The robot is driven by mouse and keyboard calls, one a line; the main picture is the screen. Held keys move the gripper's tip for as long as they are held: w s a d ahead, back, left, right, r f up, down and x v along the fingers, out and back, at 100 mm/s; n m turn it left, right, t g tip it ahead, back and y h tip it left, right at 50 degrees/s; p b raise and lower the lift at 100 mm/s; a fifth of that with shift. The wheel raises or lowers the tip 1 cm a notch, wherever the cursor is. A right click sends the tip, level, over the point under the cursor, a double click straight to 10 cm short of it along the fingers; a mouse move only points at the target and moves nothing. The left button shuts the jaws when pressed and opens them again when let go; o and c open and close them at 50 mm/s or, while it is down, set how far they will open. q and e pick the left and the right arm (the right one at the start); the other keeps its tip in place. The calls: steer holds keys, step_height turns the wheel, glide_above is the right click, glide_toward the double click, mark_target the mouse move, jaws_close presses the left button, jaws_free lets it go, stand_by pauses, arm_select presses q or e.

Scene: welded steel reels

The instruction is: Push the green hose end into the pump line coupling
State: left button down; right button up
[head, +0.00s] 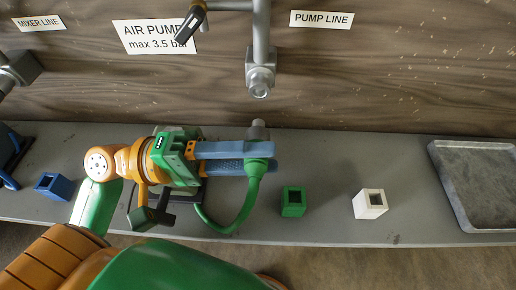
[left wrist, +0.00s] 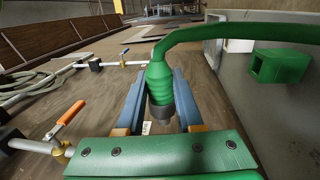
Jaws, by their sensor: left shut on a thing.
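The green hose end (head: 259,150) is held between the blue fingers of my left gripper (head: 268,158), which is shut on it. Its grey tip (head: 258,131) points up the picture, towards the wall. A steel coupling (head: 261,80) on a vertical pipe sits beyond the tip, with a visible gap in the head view; I take it for the pump line coupling, near the PUMP LINE sign (head: 321,19). In the left wrist view the ribbed hose end (left wrist: 159,80) and dark tip (left wrist: 160,112) lie between the fingers. My right gripper is not in view.
The green hose (head: 240,213) loops down and left over the grey shelf (head: 330,232). A green block (head: 293,209), a white block (head: 370,212) and a blue block (head: 47,188) stand on it. A grey tray (head: 455,190) lies at right. A dark-handled valve (head: 190,24) is above left.

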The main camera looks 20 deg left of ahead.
mark_target(256, 120)
arm_select(q)
steer(key=shift+s+d+r, duration=0.15)
steer(key=shift+s, duration=0.4)
steer(key=shift+w, duration=0.1)
steer(key=w, duration=0.1)
steer(key=w+a+b, duration=0.1)
steer(key=w, duration=0.1)
steer(key=w+b, duration=0.1)
steer(key=shift+w+a+f, duration=0.2)
steer(key=shift+w+a, duration=0.05)
steer(key=shift+w, duration=0.15)
steer(key=shift+w+a+r, duration=0.1)
steer(key=shift+w+r, duration=0.05)
steer(key=shift+w, duration=0.15)
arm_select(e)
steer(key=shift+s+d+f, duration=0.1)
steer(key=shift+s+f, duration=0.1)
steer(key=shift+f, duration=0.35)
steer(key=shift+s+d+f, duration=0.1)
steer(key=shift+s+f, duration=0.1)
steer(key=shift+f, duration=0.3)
arm_select(q)
steer(key=shift+w, duration=0.1)
steer(key=shift+w+a, duration=0.15)
steer(key=shift+w, duration=0.3)
steer(key=shift+w+a, duration=0.25)
steer(key=shift+w, duration=0.65)
steer(key=shift+c, duration=0.3)
jaws_free()
